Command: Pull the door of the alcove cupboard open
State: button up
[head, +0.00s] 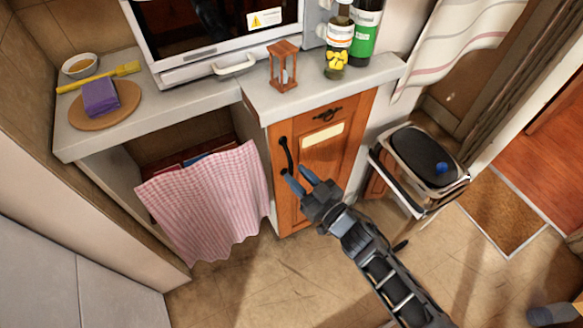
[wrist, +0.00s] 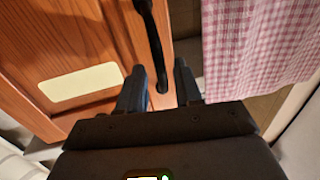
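The alcove cupboard's orange-brown wooden door (head: 328,148) stands below the counter and looks shut. Its black curved handle (head: 286,153) runs upright near the door's left edge. My gripper (head: 293,171) is open at the lower end of the handle. In the wrist view, the door (wrist: 60,45) fills the left side, and the handle (wrist: 151,35) comes down between my gripper's two parted fingers (wrist: 159,68). The fingers are apart with a gap on each side of the handle. I cannot tell how far the handle lies between them in depth.
A pink checked cloth (head: 207,203) hangs just left of the door. A pedal bin with a dark lid (head: 425,156) stands to the right. An hourglass (head: 283,66) and bottles (head: 338,42) stand on the counter (head: 320,92) above. The floor (head: 250,285) in front is clear.

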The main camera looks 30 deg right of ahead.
aim_at(292, 171)
jog(key=shift+w+a, duration=0.15)
jog(key=shift+w, duration=0.75)
jog(key=shift+w+a, duration=0.15)
jog(key=shift+w, duration=0.7)
jog(key=shift+c, duration=0.4)
grip_shut()
